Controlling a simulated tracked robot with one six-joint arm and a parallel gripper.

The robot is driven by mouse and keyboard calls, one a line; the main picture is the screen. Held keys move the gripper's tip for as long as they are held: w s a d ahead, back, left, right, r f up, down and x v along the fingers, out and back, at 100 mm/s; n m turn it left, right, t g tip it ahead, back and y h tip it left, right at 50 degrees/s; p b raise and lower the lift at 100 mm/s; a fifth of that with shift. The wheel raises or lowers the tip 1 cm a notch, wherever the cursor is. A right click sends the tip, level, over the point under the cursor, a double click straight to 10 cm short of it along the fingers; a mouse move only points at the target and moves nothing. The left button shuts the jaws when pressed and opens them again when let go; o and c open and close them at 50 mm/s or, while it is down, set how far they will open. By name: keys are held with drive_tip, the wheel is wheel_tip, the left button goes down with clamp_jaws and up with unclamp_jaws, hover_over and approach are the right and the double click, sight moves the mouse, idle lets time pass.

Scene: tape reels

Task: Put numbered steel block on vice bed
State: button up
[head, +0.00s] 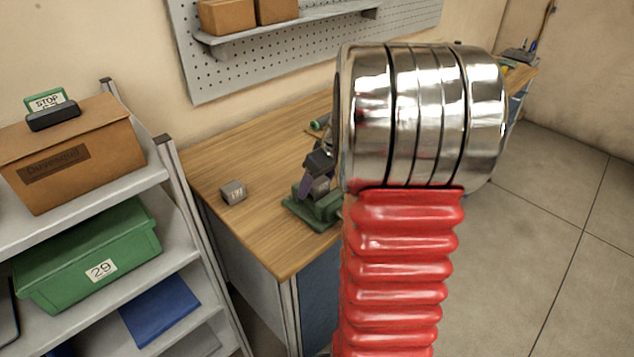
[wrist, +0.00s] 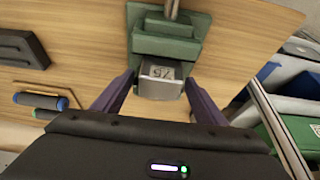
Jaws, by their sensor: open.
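A grey numbered steel block (wrist: 160,82) sits against the green vice (wrist: 165,46) in the wrist view and appears to rest on its bed. The fingers of my gripper (wrist: 160,77) stand open on either side of this block, with a visible gap at each side. In the head view my gripper (head: 318,180) is low over the green vice (head: 318,213), its purple fingers partly hiding it. The block between them is hard to make out there. Another grey numbered block (head: 233,192) lies on the bench, left of the vice and apart from it.
The wooden bench (head: 250,150) is clear around the left block. A shelf with a green bin (head: 90,255) and a cardboard box (head: 75,155) stands left.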

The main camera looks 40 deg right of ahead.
drive_tip(key=shift+r, duration=0.15)
drive_tip(key=v, duration=1.2)
drive_tip(key=shift+d, duration=0.1)
idle(0.5)
drive_tip(key=s+a, duration=0.4)
drive_tip(key=a, duration=0.6)
drive_tip(key=s+a, duration=0.4)
drive_tip(key=a, duration=0.7)
drive_tip(key=s+a+t, duration=0.1)
drive_tip(key=s+a, duration=0.3)
drive_tip(key=a, duration=0.6)
drive_tip(key=shift+a+f, duration=0.2)
drive_tip(key=shift+a, duration=0.2)
